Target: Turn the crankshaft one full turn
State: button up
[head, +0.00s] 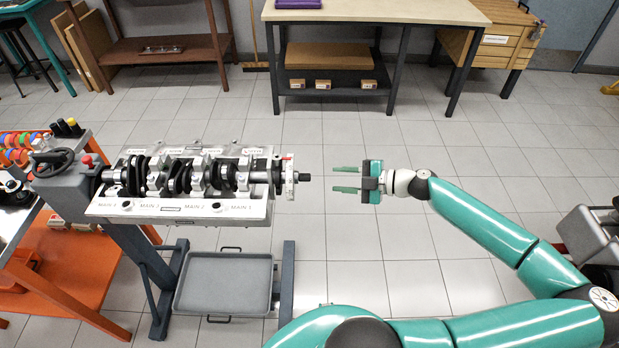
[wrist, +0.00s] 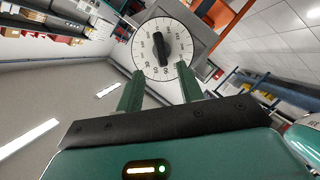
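The crankshaft (head: 187,176) lies horizontally in the engine block (head: 180,207) on a stand, in the head view. Its right end carries a white disc (head: 287,177) with a dark snout (head: 304,177) sticking out to the right. In the wrist view the disc shows face on as a white dial (wrist: 163,47) with degree marks and a black bar-shaped piece at its centre. My gripper (head: 346,180) is open and empty, to the right of the snout and apart from it, with its fingers pointing left. In the wrist view its two green fingers (wrist: 158,85) stand below the dial.
A grey tray (head: 224,285) sits low under the block, between the stand's legs. An orange cart (head: 60,262) stands at the left. A workbench (head: 375,12) with boxes below is at the back. The tiled floor between the stand and the bench is clear.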

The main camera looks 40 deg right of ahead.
jog(key=x, duration=0.9)
jog(key=shift+w+a, duration=0.15)
grip_shut()
